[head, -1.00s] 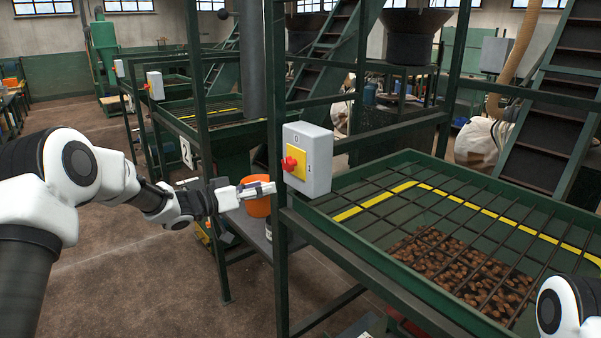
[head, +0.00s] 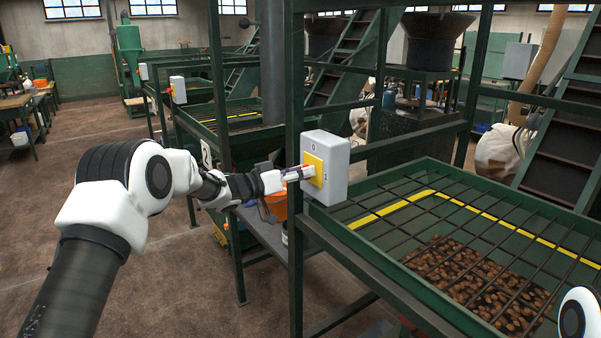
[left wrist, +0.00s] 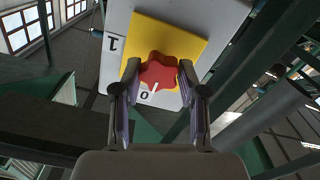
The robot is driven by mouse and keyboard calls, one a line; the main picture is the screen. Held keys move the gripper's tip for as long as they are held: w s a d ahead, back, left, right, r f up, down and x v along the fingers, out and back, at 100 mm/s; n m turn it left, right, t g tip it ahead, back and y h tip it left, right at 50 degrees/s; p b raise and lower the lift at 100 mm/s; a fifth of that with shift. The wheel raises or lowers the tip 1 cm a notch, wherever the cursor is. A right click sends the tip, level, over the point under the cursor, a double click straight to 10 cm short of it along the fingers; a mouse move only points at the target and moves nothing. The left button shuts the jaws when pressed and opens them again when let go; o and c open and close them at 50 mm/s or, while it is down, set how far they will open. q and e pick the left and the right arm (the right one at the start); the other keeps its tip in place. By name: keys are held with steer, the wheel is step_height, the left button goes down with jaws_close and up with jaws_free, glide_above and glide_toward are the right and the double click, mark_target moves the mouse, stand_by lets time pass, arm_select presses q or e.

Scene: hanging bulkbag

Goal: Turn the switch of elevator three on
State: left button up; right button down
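The switch box (head: 335,160) is light grey with a yellow plate (head: 313,166) and stands on a green post, with marks 0 on top and 1 at the right. My left gripper (head: 303,173) is right at the plate and hides the red knob in the head view. In the left wrist view the red knob (left wrist: 158,72) sits on the yellow plate (left wrist: 187,38), between the two fingers of the left gripper (left wrist: 159,74). The fingers stand apart on either side of it; firm contact is not clear. The knob's white mark points toward the 0. My right gripper is out of view.
A green hopper with a grid (head: 440,215) and brown nuts stands right of the switch. An orange bucket (head: 275,205) is behind my left gripper. Green posts and rails frame the switch; similar switch boxes (head: 178,90) are farther back. Floor at the left is clear.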

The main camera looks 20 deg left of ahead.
arm_select(q)
steer(key=c, duration=0.3)
steer(key=shift+c, duration=0.2)
steer(key=shift+m, duration=0.4)
steer(key=m+b, duration=0.5)
steer(key=m, duration=0.3)
steer(key=m+b, duration=0.4)
steer(key=m, duration=0.5)
steer(key=shift+s+d+f+b, duration=0.1)
steer(key=shift+s+d+b, duration=0.1)
steer(key=shift+b, duration=0.15)
steer(key=o, duration=1.2)
steer(key=shift+c, duration=0.2)
